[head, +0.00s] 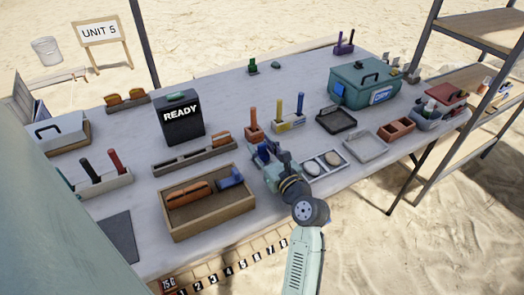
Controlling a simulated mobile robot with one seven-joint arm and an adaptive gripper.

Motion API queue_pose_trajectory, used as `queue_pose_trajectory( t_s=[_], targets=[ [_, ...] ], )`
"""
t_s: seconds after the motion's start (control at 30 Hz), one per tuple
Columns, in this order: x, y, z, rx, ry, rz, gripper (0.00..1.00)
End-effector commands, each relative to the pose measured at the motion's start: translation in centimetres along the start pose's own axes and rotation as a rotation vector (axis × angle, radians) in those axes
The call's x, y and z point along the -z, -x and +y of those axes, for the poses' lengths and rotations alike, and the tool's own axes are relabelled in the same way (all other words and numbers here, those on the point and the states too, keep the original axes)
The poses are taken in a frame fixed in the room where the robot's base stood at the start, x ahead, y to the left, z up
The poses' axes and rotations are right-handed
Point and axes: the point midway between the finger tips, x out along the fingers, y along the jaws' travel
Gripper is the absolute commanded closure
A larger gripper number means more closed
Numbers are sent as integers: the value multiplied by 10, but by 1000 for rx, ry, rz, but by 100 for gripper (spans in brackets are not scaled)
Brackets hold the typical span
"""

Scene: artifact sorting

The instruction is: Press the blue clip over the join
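A blue clip-like piece (231,178) lies at the right end of a shallow wooden tray (217,222) at the front of the table. A long orange-brown piece (188,194) lies left of it in the same tray; a join cannot be made out at this size. My gripper (262,155) is low over the table, to the right of and beyond the tray's right end. Blue shows at its fingers, but I cannot tell whether that is a held part or the fingers themselves. It is apart from the blue piece in the tray.
A black box reading READY (180,120) stands behind the tray. A slotted rack (195,157) lies between them. Upright colored handles (253,117) stand behind my gripper. A tray with two pale discs (322,164) lies right of it. A green toolbox (365,84) stands back right.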

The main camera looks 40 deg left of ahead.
Motion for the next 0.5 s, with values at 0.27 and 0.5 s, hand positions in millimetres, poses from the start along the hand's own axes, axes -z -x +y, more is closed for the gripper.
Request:
queue_pose_trajectory(
  t_s=[0.27, 0.5],
  targets=[
    [0, 0, 0, 0, 0, 0, 86],
    [0, 0, 0, 0, 0, 0, 96]
  ],
)
